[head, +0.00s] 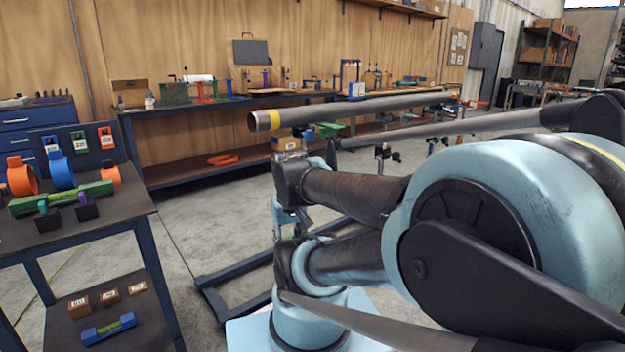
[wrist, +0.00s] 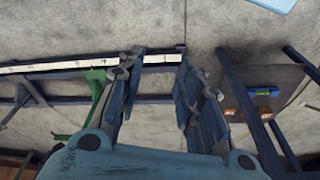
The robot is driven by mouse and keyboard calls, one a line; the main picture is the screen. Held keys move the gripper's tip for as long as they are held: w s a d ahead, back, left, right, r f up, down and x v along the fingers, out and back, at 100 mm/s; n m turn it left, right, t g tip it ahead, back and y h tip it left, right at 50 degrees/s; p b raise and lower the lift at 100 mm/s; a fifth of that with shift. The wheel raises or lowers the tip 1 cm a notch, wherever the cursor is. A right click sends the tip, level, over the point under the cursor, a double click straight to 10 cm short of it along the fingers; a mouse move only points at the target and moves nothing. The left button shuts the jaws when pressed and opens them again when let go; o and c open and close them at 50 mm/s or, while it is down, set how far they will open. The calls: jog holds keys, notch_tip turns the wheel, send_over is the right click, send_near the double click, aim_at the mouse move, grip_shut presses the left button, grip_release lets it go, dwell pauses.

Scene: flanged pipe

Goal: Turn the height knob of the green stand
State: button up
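The green stand (wrist: 97,92) shows in the wrist view, left of my gripper, with thin green legs spreading out below its upper part. Its height knob cannot be made out. My gripper (wrist: 158,62) is open, with two dark blue fingers apart and only floor and a rail visible between them. The left finger overlaps the view close to the stand's top; whether they touch cannot be told. In the head view a long grey pipe (head: 365,106) with a yellow band runs across the middle. A green patch (head: 330,130) lies behind it, and I cannot tell whether it is the stand.
A blue-framed table (head: 125,206) with green, blue and orange parts stands at the left. Its lower shelf (head: 150,318) holds small boxes and a blue-green part. A workbench (head: 130,110) lines the back wall. A long pale rail (wrist: 50,66) crosses the wrist view. Some floor is clear.

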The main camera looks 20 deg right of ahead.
jog(key=shift+w+d, duration=0.15)
jog(key=shift+d, duration=0.1)
